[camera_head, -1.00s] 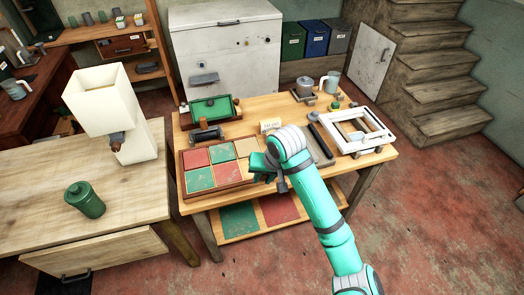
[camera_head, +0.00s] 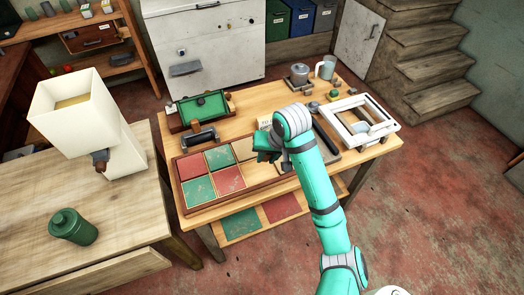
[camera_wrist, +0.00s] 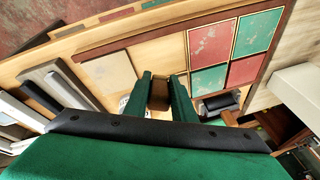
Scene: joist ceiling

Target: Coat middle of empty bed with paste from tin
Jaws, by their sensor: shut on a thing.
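My gripper (camera_head: 266,150) is over the right part of the wooden tray (camera_head: 213,213). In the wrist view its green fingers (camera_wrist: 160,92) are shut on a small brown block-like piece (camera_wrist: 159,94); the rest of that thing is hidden. The tray holds red panels (camera_head: 192,166) and green panels (camera_head: 199,190) at its left. Bare wood (camera_head: 245,150) shows at its right, partly hidden by my arm; the wrist view shows a pale panel (camera_wrist: 110,72) there. A grey round tin (camera_head: 299,74) stands at the table's back; its contents are not visible.
A green box (camera_head: 202,107) and a dark roller-like tool (camera_head: 200,137) lie behind the tray. A white frame (camera_head: 358,122) stands at the right, a grey mug (camera_head: 326,67) at the back.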

